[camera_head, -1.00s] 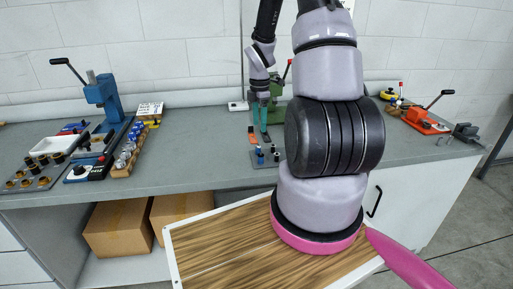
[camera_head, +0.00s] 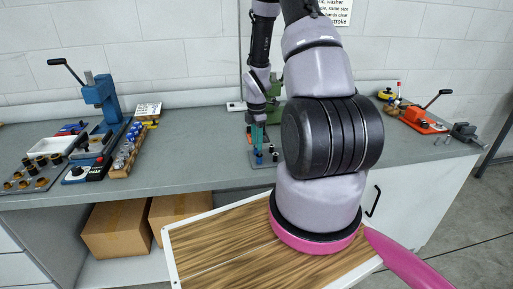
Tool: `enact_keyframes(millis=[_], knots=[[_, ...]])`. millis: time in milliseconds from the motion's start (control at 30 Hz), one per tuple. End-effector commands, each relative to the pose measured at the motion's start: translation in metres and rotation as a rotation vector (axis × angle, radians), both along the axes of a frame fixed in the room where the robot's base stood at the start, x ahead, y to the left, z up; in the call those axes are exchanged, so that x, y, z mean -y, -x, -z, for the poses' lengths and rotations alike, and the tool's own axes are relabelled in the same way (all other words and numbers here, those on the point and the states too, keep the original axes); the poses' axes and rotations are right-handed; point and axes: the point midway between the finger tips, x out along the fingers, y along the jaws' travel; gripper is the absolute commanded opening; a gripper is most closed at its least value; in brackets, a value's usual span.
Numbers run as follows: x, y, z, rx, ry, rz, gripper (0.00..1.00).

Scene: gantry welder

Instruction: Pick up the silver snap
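My gripper (camera_head: 258,142) has teal fingers pointing down, just above a small grey plate (camera_head: 253,163) near the front edge of the bench, left of my arm. Several small dark and blue pieces (camera_head: 276,156) stand on or beside this plate. I cannot make out a silver snap for certain; the pieces under the fingers are too small and partly covered. Whether the fingers are apart or shut on something is too small to tell.
At left on the grey bench (camera_head: 190,160) are a blue hand press (camera_head: 103,98), a wooden rack of silver round pieces (camera_head: 128,148) and a white tray (camera_head: 55,146). A red-orange press (camera_head: 424,120) and a grey vise (camera_head: 464,131) stand at right. The bench between rack and plate is clear.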

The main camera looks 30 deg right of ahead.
Motion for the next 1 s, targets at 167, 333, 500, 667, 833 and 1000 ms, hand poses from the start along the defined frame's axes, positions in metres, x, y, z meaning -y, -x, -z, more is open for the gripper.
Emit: enact_keyframes(millis=[167,333,500,667,833,1000], knots=[[0.0,0.0,0.0,0.0,0.0,0.0,0.0],[0.0,0.0,0.0,0.0,0.0,0.0,0.0],[0.0,-0.001,-0.011,0.003,0.0,0.002,0.0],[0.001,-0.001,-0.041,0.006,0.001,0.002,0.0],[0.001,-0.001,-0.074,0.004,0.002,0.003,0.0],[0.0,-0.001,-0.095,0.001,0.002,-0.004,0.0]])
